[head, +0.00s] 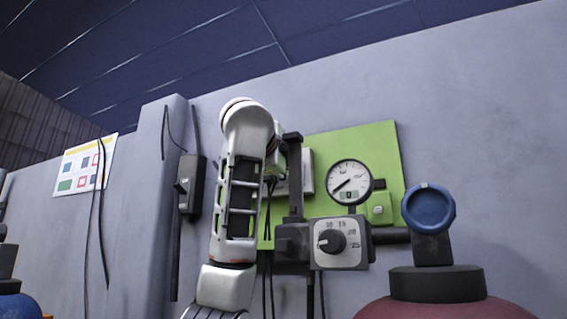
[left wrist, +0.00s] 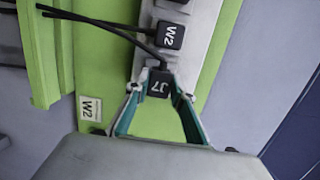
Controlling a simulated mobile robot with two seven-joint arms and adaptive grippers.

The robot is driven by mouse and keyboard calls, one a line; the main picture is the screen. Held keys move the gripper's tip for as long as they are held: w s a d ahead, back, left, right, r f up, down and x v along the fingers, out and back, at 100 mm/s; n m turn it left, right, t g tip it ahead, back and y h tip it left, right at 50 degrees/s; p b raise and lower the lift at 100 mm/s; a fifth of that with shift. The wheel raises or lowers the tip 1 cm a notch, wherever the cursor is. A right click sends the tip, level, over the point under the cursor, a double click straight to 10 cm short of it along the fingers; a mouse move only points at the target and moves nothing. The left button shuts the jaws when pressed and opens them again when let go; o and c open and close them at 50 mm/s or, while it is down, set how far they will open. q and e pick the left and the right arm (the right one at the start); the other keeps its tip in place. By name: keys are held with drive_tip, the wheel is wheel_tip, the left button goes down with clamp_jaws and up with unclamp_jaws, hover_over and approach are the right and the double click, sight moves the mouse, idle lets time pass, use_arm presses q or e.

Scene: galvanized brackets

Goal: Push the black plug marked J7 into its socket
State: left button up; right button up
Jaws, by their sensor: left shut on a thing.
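The black plug marked J7 (left wrist: 159,84) shows in the left wrist view, its label facing the camera, with a black cable running off to the upper left. My left gripper (left wrist: 161,92) is shut on this plug, with a fingertip on each side. The plug is at the lower end of a pale socket strip (left wrist: 189,14); I cannot tell whether it touches the strip, and its socket is hidden. In the head view my own arm hides the plug and most of the strip. My right gripper is in neither view.
A second black plug marked W2 (left wrist: 171,35) sits on the strip close by, its cable crossing near J7. A W2 label (left wrist: 91,109) is on the green panel (head: 385,145). A gauge (head: 349,182) and dial box (head: 338,243) stand right of my arm.

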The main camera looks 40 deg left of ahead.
use_arm(q)
drive_tip(key=shift+b, duration=0.55)
idle(2.0)
drive_tip(key=shift+w+a+p, duration=0.25)
drive_tip(key=shift+w+p, duration=0.15)
drive_tip(key=shift+w, duration=0.2)
idle(0.4)
drive_tip(key=o, duration=1.1)
drive_tip(key=shift+v, duration=3.75)
